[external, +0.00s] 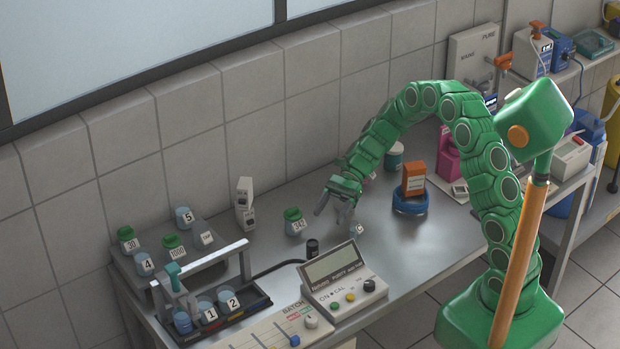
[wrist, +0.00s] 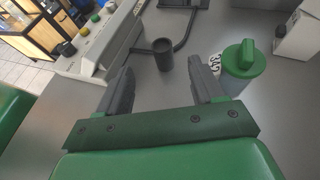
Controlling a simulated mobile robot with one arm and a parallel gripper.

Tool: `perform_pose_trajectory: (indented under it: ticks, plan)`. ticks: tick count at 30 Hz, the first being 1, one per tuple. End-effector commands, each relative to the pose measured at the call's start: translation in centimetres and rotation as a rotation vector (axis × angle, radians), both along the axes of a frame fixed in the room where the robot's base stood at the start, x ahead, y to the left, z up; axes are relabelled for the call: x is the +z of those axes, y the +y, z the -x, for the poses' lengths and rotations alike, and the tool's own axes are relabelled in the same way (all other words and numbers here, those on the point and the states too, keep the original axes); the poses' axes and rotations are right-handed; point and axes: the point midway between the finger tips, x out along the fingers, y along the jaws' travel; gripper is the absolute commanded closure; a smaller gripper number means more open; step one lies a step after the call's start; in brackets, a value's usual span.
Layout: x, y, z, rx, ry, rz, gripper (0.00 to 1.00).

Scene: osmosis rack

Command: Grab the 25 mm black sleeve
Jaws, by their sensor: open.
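The black sleeve (external: 312,247) is a small dark cylinder standing upright on the metal bench, left of the meter's top edge. In the wrist view the sleeve (wrist: 163,55) shows its open top, and it stands ahead of the gap between my fingers. My gripper (external: 335,214) is open and empty above the bench, to the upper right of the sleeve in the external view. In the wrist view my gripper (wrist: 158,76) has its two grey fingers spread apart, with nothing between them. I see no contact with the sleeve.
A green-lidded jar (external: 294,222) stands close to the sleeve; the jar (wrist: 243,66) is beside my right finger in the wrist view. The meter (external: 343,282) sits in front. A rack (external: 205,295) with a raised handle is at the left. Bench right of the meter is clear.

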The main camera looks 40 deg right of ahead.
Motion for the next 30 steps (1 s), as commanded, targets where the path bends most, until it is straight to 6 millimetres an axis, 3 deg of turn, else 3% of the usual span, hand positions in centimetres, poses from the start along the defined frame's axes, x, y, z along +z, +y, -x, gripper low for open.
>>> perform_pose_trajectory:
  ticks: [6,14,24,30]
  plan:
    - [-1.2,2.8,1.2,0.003,0.001,-0.001,0.33]
    - [-1.9,4.1,1.6,0.002,-0.002,0.0,0.33]
    - [-3.6,7.6,2.9,0.004,-0.001,0.0,0.33]
    - [-3.8,7.9,3.0,0.002,-0.001,-0.001,0.33]
